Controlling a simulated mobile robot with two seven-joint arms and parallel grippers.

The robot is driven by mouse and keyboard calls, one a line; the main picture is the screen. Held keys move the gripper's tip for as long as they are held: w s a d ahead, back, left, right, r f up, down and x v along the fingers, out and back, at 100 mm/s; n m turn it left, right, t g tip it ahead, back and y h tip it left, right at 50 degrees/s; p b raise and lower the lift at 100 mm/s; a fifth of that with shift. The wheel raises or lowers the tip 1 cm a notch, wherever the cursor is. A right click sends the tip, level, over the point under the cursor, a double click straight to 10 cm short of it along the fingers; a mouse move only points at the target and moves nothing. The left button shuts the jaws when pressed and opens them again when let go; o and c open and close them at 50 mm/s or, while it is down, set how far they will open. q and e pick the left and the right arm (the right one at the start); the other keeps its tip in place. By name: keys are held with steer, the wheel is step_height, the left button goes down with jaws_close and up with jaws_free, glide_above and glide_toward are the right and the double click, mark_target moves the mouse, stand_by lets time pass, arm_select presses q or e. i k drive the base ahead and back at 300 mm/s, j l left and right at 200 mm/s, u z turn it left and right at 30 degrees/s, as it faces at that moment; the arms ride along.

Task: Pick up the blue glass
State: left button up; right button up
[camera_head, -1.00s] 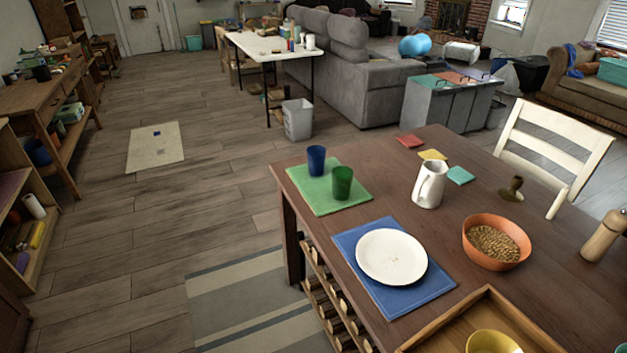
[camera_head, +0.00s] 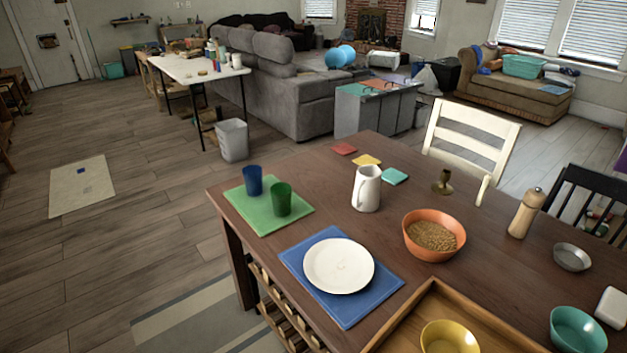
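The blue glass (camera_head: 252,180) stands upright near the far left corner of the wooden dining table (camera_head: 330,190). It is on a green placemat (camera_head: 262,222). A green glass (camera_head: 281,199) stands on the same mat, in front of it and to its right. The green glass slightly overlaps the mat behind it, and the blue glass is almost fully visible. Neither of my grippers is in view.
A white plate (camera_head: 338,266) lies on a blue placemat (camera_head: 310,290). A white pitcher (camera_head: 366,189), an orange bowl (camera_head: 434,236) of grain and a wooden tray (camera_head: 398,327) are to the right. Open floor (camera_head: 150,225) lies left of the table.

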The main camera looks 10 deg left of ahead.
mark_target(254, 181)
steer(key=i+j+z, duration=0.15)
steer(key=j+z, duration=0.25)
steer(key=i+j+z, duration=0.1)
steer(key=j+z, duration=1)
